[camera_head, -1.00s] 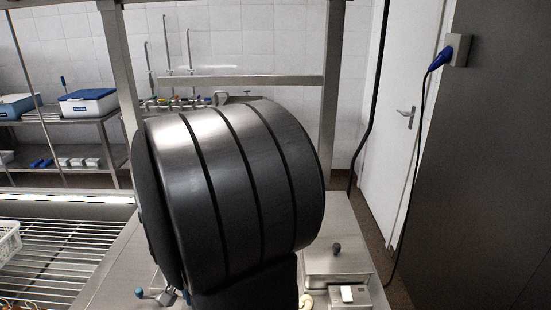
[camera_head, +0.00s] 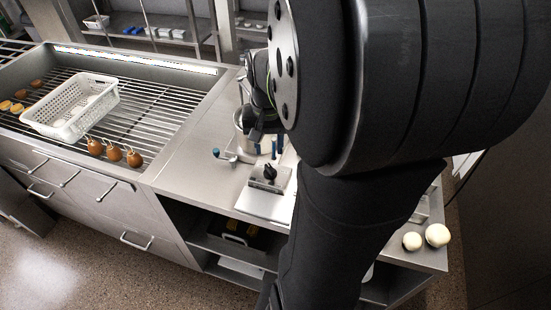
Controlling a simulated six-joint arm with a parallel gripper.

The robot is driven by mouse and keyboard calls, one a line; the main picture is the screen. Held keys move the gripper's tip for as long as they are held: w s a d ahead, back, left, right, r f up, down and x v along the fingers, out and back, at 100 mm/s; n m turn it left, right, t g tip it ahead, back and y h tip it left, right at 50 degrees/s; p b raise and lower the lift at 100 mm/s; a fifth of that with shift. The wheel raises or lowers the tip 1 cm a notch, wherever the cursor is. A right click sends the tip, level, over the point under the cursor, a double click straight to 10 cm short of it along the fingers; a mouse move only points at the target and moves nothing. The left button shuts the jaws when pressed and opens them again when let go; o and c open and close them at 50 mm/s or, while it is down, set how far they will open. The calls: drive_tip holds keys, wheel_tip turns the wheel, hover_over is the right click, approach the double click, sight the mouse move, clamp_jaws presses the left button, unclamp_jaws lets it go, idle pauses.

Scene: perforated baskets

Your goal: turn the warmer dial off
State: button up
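A small black knob (camera_head: 269,172), which looks like a dial, sits on a small metal box (camera_head: 262,184) on the steel counter. I cannot tell which way its pointer is turned. The lit wire-rack station (camera_head: 171,103) at the left looks like the warmer. My gripper (camera_head: 258,132) shows only as small dark parts beside my large black arm, above and slightly left of the knob. It appears apart from the knob. My arm hides much of it, and I cannot tell whether its fingers are open or shut.
A white perforated basket (camera_head: 48,119) stands on the rack, with several brown round items (camera_head: 114,153) near it. A metal pot (camera_head: 240,119) stands behind the knob. Two pale round items (camera_head: 437,235) lie at the counter's right end. My arm covers the right middle.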

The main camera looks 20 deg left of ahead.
sight(272, 170)
wheel_tip(272, 170, up, 10)
drive_tip(key=d+n, duration=0.1)
drive_tip(key=n, duration=0.5)
drive_tip(key=f, duration=1.7)
drive_tip(key=shift+s+f, duration=0.25)
drive_tip(key=shift+c, duration=0.5)
clamp_jaws()
